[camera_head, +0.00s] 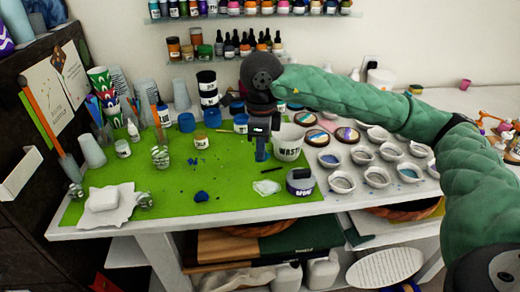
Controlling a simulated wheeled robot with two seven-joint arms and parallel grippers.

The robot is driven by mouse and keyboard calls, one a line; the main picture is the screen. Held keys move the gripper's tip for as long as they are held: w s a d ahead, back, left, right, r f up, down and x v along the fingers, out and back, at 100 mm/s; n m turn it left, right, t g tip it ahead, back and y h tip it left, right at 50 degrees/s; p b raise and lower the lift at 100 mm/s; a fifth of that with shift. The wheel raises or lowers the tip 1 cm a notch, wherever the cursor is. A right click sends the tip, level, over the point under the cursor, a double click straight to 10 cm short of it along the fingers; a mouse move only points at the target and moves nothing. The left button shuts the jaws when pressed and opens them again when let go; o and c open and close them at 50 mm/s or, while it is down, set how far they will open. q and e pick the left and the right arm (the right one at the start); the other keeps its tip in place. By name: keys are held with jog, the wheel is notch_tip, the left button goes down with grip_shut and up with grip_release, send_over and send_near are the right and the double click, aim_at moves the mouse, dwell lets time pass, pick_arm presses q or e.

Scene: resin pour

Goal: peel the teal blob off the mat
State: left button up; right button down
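The green mat (235,195) covers the left and middle of the white table. A dark blue blob (201,196) lies on its front middle part, with small blue specks behind it; I see no blob that is plainly teal there. My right gripper (261,157) points down over the mat's right part, just left of the white waste bucket and well right of the dark blue blob. Blue shows at its fingertips; whether this is finger or material is too small to tell, as is whether the fingers are open. My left gripper is not in view.
The waste bucket (288,143) stands close to my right gripper. A dark-lidded jar (300,182) and a crumpled clear piece (267,187) lie in front. Several small dishes fill the right side. Cups and jars line the back. The mat's front middle is mostly clear.

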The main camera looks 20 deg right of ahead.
jog(key=shift+w+d+r, duration=0.1)
jog(key=shift+w+r, duration=0.1)
jog(key=shift+r, duration=0.5)
jog(key=shift+w+d+r+p, duration=0.1)
jog(key=shift+w+r+p, duration=0.1)
jog(key=shift+r, duration=0.3)
jog(key=shift+w+d+r+p, duration=0.1)
jog(key=shift+w+r+p, duration=0.05)
jog(key=shift+r, duration=0.3)
jog(key=shift+w+r, duration=0.1)
jog(key=shift+r, duration=0.15)
jog(key=shift+d+r, duration=0.1)
notch_tip(320, 180, up, 4)
jog(key=shift+p, duration=0.5)
